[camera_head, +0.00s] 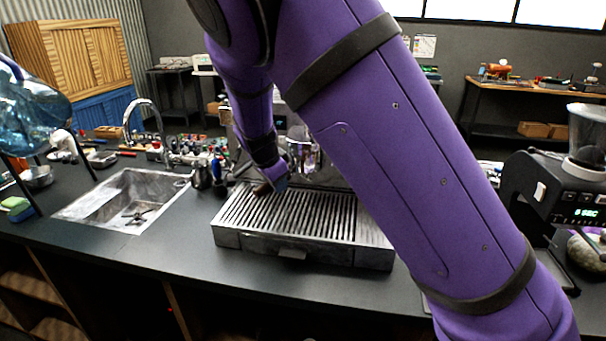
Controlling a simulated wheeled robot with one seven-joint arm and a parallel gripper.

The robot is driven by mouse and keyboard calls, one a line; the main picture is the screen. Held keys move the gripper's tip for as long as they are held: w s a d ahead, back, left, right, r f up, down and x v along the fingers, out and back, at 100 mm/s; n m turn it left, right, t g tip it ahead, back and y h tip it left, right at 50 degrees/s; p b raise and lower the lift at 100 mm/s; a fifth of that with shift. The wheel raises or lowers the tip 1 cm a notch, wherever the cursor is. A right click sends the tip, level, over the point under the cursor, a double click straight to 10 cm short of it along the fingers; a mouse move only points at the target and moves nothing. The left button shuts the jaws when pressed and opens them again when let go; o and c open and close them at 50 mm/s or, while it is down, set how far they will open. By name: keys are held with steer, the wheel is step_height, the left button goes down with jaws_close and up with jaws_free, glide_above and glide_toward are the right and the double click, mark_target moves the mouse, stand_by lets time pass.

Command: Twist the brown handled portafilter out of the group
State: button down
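The brewer stands on the counter behind my purple arm, which hides most of its body. Its slatted metal drip tray (300,247) shows in front. A small brown piece, apparently the portafilter's handle (262,189), sticks out over the back left of the tray. My gripper (276,183) is right at this handle, pointing down. It is too small in view to tell whether the fingers are closed on the handle or only beside it. The group and the portafilter's basket cannot be made out clearly.
A metal sink (120,200) with a tall tap (147,122) lies to the left. Dark jugs (202,176) stand between the sink and the brewer. A black grinder (560,185) stands on the right. The counter's front strip (190,265) is clear.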

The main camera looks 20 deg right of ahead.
steer(key=shift+w, duration=0.2)
steer(key=shift+m, duration=0.3)
stand_by(0.6)
steer(key=shift+f, duration=1.2)
stand_by(3.0)
steer(key=shift+a, duration=0.1)
stand_by(0.6)
steer(key=s+a, duration=0.4)
steer(key=a, duration=0.8)
stand_by(0.9)
